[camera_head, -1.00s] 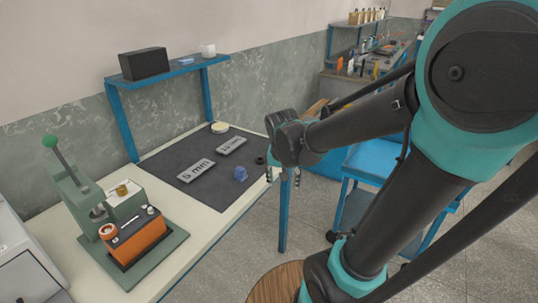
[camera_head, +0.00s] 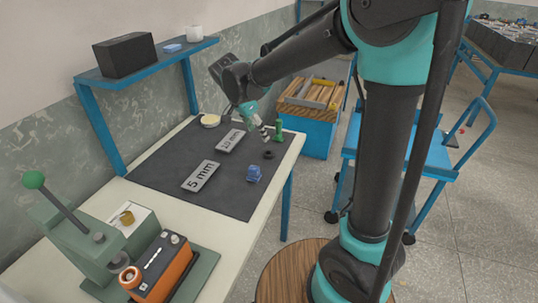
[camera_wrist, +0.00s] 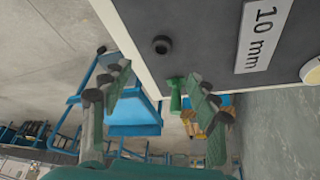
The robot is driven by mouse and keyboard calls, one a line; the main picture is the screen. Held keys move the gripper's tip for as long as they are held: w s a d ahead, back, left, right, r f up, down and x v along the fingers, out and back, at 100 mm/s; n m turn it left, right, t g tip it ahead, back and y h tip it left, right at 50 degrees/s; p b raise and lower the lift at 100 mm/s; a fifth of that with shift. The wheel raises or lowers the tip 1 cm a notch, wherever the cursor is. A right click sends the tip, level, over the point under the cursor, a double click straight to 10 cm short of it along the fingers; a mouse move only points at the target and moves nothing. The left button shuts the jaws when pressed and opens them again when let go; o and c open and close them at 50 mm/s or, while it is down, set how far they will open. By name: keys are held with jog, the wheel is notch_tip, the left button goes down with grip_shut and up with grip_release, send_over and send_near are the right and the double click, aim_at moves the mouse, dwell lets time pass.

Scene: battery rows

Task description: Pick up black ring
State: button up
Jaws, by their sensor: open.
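The black ring (camera_head: 268,154) lies on the dark mat (camera_head: 235,196) near the table's right edge, to the right of the blue piece. In the wrist view the ring (camera_wrist: 162,44) is near the top centre, beyond the fingertips and not between them. My gripper (camera_head: 264,133) is above the mat's far right part, a little behind the ring in the head view. In the wrist view my gripper (camera_wrist: 157,92) has its fingers spread wide with nothing held between them.
A green upright object (camera_head: 278,130) stands close beside my gripper; it also shows in the wrist view (camera_wrist: 175,94). A 5 mm plate (camera_head: 201,176), a 10 mm plate (camera_head: 230,141) and a blue piece (camera_head: 253,174) lie on the mat. A green lever press (camera_head: 85,240) stands front left.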

aim_at(267, 150)
jog(key=x, duration=1.2)
jog(key=shift+w+a+f, duration=0.1)
jog(key=shift+w, duration=0.05)
jog(key=c, duration=0.9)
